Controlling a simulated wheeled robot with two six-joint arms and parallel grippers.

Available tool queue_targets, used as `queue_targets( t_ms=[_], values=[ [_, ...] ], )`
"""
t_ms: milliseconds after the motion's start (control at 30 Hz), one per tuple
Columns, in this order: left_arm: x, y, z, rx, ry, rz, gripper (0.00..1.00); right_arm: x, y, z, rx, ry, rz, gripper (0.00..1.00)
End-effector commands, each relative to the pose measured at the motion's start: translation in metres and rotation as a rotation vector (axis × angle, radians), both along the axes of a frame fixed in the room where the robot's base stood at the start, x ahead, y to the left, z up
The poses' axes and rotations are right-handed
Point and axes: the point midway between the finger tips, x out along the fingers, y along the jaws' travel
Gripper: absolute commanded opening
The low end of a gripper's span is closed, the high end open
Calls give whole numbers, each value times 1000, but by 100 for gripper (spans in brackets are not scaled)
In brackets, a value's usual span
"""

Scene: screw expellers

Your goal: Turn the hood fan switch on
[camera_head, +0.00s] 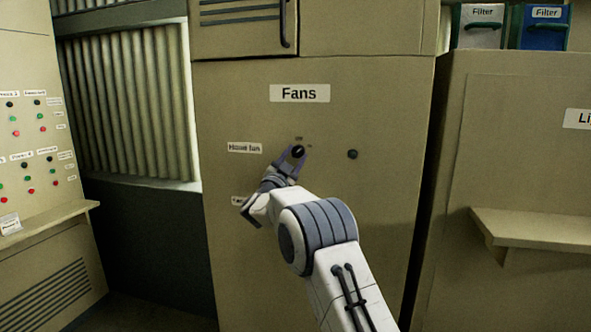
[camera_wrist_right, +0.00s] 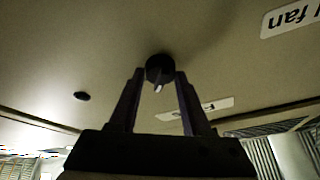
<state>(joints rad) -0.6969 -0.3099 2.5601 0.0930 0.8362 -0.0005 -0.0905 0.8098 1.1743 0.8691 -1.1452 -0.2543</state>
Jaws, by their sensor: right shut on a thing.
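The hood fan switch is a round black knob (camera_head: 298,151) on the beige cabinet under the "Fans" sign (camera_head: 299,93), just right of the "Hood fan" label (camera_head: 245,147). My right gripper (camera_head: 291,156) is at the knob. In the right wrist view, the knob (camera_wrist_right: 159,69) sits between the two fingertips (camera_wrist_right: 160,75) and shows a pale pointer mark. The right gripper is shut on it. Small "on/off" style markings by the knob are too small to read fully. My left gripper is not in view.
A second black knob or button (camera_head: 352,154) is to the right on the same panel. A lower label (camera_head: 240,201) is partly hidden by my right arm. A shelf (camera_head: 535,230) juts from the right cabinet. A button panel (camera_head: 30,140) stands at left.

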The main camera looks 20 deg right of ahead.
Motion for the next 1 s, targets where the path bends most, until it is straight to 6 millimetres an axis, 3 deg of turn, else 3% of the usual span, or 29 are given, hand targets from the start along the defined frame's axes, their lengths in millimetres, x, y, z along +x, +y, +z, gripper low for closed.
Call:
queue_targets(
  t_ms=[400,1000],
  values=[
    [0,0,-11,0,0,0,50,1,1,1,210,-142,1,0],
    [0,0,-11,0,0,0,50,1,2,2,262,-177,1,0]
  ],
)
